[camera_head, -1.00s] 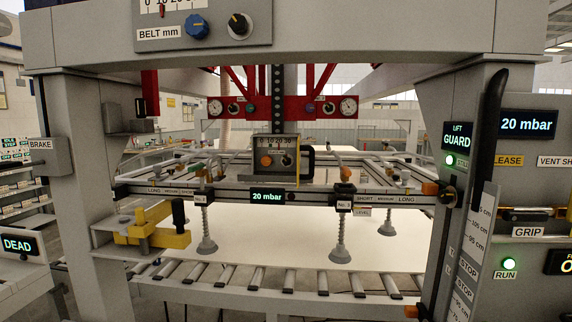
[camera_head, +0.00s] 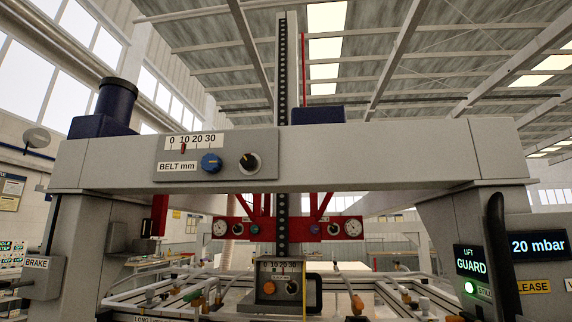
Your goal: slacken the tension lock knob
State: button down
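On the gantry's crossbeam is a grey panel (camera_head: 225,141) marked BELT mm, with a 0 to 30 scale (camera_head: 192,142) and its red pointer near 10. A blue round knob (camera_head: 211,164) sits right of the BELT label. A black knob (camera_head: 250,162) with a pale pointer line sits to the right of it, its pointer tilted up and left. Neither knob carries a readable lock label, so I cannot tell which is the tension lock knob. My gripper is not in view.
The grey crossbeam (camera_head: 400,150) spans between two uprights. Below it hang a red bar with gauges (camera_head: 290,229) and a smaller grey box (camera_head: 280,285) with its own scale and knobs. A black handle (camera_head: 497,250) stands at the right upright, beside a 20 mbar display (camera_head: 538,245).

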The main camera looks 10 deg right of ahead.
aim_at(291, 287)
jog(key=u, duration=0.55)
jog(key=i, duration=0.65)
jog(key=u, duration=0.4)
